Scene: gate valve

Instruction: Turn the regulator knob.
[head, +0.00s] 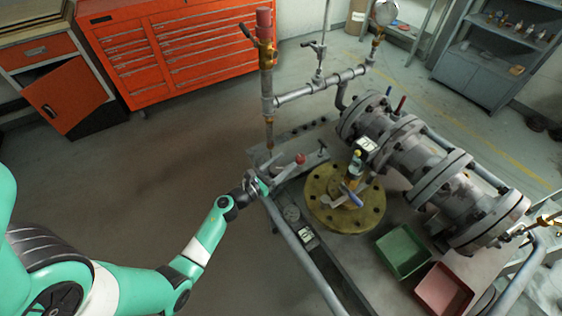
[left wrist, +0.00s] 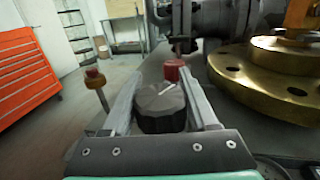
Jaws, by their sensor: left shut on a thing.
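The regulator knob (left wrist: 160,106) is a dark, faceted cap with a pale pointer line on top, seen in the left wrist view. My left gripper (left wrist: 161,84) has one finger on each side of it and is shut on it. In the head view my left gripper (head: 258,184) is at the left edge of the workbench; the knob is hard to make out there, hidden by the gripper. The pointer line slants up to the right in the left wrist view. My right gripper is not in view.
A red cap (left wrist: 173,70) stands just beyond the knob. A brass flange (head: 322,205) with a blue-handled valve lies to the right, beside a large grey pipe (head: 402,140). Green (head: 403,250) and red (head: 444,289) trays sit at the front right. The floor on the left is clear.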

